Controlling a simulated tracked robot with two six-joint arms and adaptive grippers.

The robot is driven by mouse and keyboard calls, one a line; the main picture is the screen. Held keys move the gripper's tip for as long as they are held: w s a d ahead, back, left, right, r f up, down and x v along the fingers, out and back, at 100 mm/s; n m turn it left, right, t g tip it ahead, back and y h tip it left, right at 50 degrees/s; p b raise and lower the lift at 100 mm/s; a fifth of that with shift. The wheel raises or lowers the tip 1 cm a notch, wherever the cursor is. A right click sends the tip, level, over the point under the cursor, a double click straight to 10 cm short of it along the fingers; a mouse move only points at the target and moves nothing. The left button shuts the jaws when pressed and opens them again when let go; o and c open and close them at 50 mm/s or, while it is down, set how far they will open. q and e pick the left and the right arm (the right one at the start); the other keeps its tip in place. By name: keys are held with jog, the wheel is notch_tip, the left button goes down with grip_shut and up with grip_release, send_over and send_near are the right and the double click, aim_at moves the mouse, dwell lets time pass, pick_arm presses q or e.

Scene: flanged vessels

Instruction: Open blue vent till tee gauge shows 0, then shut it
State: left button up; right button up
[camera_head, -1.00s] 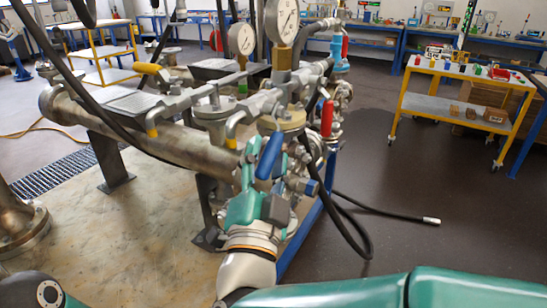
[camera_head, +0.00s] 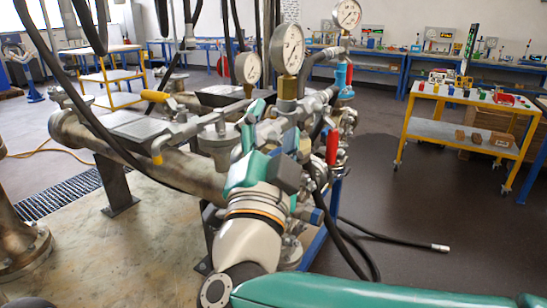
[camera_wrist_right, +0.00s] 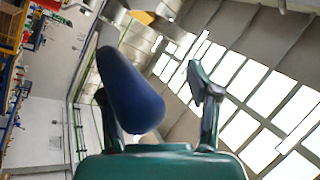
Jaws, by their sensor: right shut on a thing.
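The blue vent handle (camera_wrist_right: 130,88) shows large in the right wrist view, between the fingers of my right gripper (camera_wrist_right: 155,85) and against the left one. In the head view my right gripper (camera_head: 278,142) is at the valve cluster, shut on that handle, and its body hides the handle there. Three round white-faced gauges stand above the pipework: one at the left (camera_head: 248,68), one in the middle on a brass stem (camera_head: 288,50) and one at the back right (camera_head: 347,14). Their readings are too small to tell, as is which is the tee gauge. My left gripper is not in view.
A red handle (camera_head: 332,146) hangs close to the right of my gripper. A yellow handle (camera_head: 155,96) is on the pipework at left. A black hose (camera_head: 390,238) lies on the floor. A yellow cart (camera_head: 455,133) stands at the right with clear floor before it.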

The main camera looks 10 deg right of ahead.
jog(key=shift+s+a+r, duration=0.15)
jog(key=shift+s+r, duration=0.05)
jog(key=shift+r, duration=0.1)
jog(key=shift+w+f, duration=0.15)
jog(key=shift+c, duration=0.3)
jog(key=c, duration=0.6)
jog(key=w+r+n+y+p, duration=0.1)
jog(key=r+n+y, duration=0.1)
jog(key=y, duration=0.1)
jog(key=w+a+r+n+y+p, duration=0.1)
jog(key=r+n+y, duration=0.1)
jog(key=n+y, duration=0.1)
jog(key=w+a+r+n+y, duration=0.1)
jog(key=r+n+y, duration=0.1)
jog(key=y, duration=0.1)
jog(key=shift+w+a+r+g+p, duration=0.25)
jog(key=shift+w+r+g+p, duration=0.1)
jog(key=shift+w+g+p, duration=0.05)
grip_shut()
jog(key=s+d+r+n+g+y+p, duration=0.1)
jog(key=s+d+n+g+y+p, duration=0.5)
jog(key=s+d+n+g, duration=0.75)
jog(key=w+a+f+n, duration=0.2)
jog(key=w+a+f, duration=0.5)
jog(key=a+f, duration=0.2)
jog(key=shift+a+f+g+h+b, duration=0.15)
jog(key=shift+a+g+h+b, duration=0.15)
jog(key=shift+a+g+b, duration=0.1)
